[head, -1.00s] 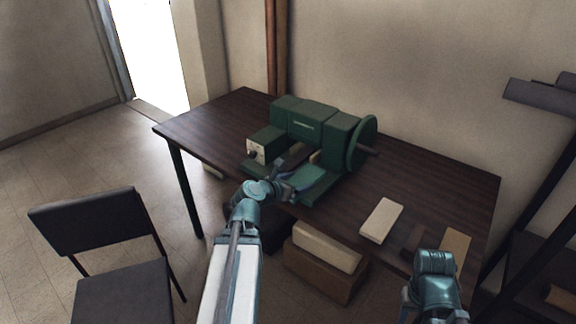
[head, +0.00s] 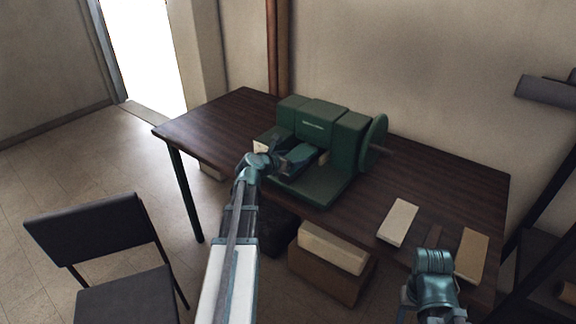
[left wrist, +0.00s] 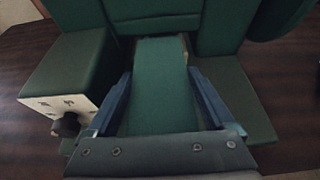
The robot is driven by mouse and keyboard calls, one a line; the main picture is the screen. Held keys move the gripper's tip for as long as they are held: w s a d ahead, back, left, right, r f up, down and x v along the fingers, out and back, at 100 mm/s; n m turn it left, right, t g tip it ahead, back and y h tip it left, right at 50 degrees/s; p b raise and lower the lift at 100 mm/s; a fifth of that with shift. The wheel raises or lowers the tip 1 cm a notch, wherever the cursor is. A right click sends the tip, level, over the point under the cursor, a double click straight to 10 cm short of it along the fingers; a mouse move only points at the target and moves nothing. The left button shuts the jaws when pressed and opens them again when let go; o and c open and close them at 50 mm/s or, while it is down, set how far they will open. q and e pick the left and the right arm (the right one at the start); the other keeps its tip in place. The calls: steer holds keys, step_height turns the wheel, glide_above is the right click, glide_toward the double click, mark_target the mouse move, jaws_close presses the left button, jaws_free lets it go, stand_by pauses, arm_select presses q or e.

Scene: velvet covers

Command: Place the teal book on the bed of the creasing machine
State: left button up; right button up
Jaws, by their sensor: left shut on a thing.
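The green creasing machine (head: 318,122) stands on the dark table, with its flat bed (head: 312,188) at the front and a large handwheel (head: 373,143) on its right side. My left gripper (head: 299,158) reaches over the bed, close to the machine's body. In the left wrist view its two blue fingers are shut on the sides of the teal book (left wrist: 160,92), which points toward the machine's body. The bed (left wrist: 235,95) shows to the right of the book there. I cannot tell whether the book touches the bed. The fingers of my right gripper are hidden at the lower right.
A cream block (head: 397,222) and a tan block (head: 471,254) lie on the table (head: 215,122) at right. A control box with a black knob (left wrist: 66,124) adjoins the bed's left. A chair (head: 95,235) stands at left, a box (head: 325,275) below the table.

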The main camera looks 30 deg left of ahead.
arm_select(q)
steer(key=shift+w+a, duration=0.25)
steer(key=shift+d+f, duration=0.2)
step_height(320, 180, down, 3)
steer(key=b, duration=0.3)
steer(key=shift+s+f+b, duration=0.1)
steer(key=shift+f+b, duration=0.05)
steer(key=shift+b, duration=0.25)
steer(key=shift+a, duration=0.1)
steer(key=o, duration=1.2)
steer(key=shift+o, duration=0.2)
